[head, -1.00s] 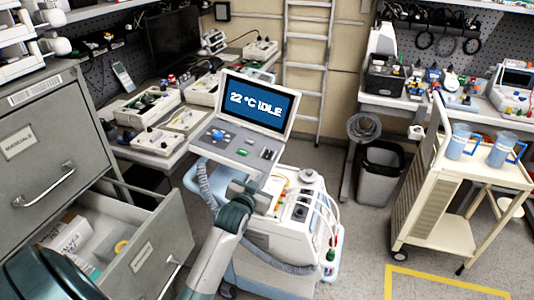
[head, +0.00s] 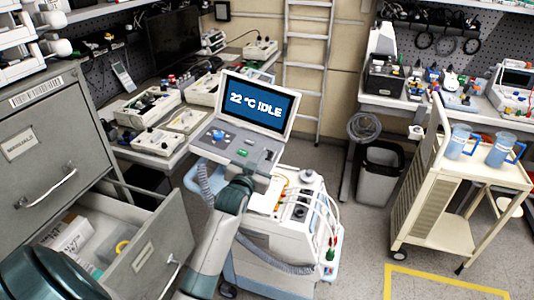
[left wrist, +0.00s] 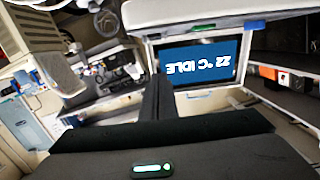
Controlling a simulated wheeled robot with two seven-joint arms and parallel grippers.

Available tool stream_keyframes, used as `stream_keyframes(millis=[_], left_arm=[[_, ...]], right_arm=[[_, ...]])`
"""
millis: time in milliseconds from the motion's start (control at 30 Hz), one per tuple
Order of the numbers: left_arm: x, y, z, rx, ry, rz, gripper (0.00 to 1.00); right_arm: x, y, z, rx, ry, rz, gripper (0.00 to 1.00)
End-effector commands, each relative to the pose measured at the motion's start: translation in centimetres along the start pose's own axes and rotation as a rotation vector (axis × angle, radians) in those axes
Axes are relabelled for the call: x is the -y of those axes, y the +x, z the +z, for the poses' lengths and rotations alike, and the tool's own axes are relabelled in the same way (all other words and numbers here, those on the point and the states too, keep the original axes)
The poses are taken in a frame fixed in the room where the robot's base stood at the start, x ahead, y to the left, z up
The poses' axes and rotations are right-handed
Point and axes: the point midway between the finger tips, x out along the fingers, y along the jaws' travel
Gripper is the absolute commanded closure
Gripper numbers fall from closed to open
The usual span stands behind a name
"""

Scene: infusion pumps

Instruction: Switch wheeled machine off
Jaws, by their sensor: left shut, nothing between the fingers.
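The wheeled machine (head: 270,245) stands in the middle of the head view. Its tilted screen (head: 256,105) is lit and reads "22 °C IDLE". Below the screen is a grey control panel with a blue knob (head: 218,135), a green button (head: 242,152) and a dark switch (head: 268,155). My left gripper (head: 250,173) is at the panel's front edge, partly hidden by my wrist. In the left wrist view its dark fingers (left wrist: 157,92) are shut and empty, and the screen (left wrist: 197,62) appears upside down beyond them. I cannot tell whether they touch the panel. My right gripper is not in view.
An open drawer (head: 150,245) of the grey cabinet juts out at left. Benches with devices stand behind. A grey bin (head: 380,172) and a cream cart (head: 440,235) with blue jugs stand at right. Floor between machine and cart is clear.

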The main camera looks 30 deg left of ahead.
Motion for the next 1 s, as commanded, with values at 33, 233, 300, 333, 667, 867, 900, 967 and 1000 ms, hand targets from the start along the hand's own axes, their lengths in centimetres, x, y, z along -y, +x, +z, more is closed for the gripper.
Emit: stream_keyframes(millis=[33, 233, 300, 333, 667, 867, 900, 967, 1000], left_arm=[[0.1, 0.7, -0.3, 0.0, 0.0, 0.0, 1.0], [0.1, 3.5, -0.3, 0.001, 0.0, 0.0, 1.0], [0.0, 4.5, -0.3, 0.0, 0.0, 0.0, 1.0], [0.0, 4.9, -0.3, 0.001, 0.0, 0.001, 1.0], [0.0, 8.3, 1.3, 0.004, 0.0, 0.001, 1.0], [0.0, 8.8, 3.1, 0.002, 0.001, 0.0, 1.0], [0.0, 8.8, 3.4, 0.0, 0.001, 0.0, 1.0], [0.0, 8.9, 3.6, 0.001, 0.001, 0.0, 1.0], [0.0, 8.9, 3.8, 0.001, 0.001, 0.0, 1.0]], right_arm=[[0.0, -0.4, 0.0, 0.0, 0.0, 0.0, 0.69], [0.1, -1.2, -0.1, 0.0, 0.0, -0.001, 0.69], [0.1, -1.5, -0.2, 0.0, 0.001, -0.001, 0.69], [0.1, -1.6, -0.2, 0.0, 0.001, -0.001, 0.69], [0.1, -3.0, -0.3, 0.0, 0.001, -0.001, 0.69], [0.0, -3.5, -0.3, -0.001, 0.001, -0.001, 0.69], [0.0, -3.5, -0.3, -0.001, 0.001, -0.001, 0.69], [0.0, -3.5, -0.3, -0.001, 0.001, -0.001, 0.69], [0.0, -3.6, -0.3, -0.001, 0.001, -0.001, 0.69]])
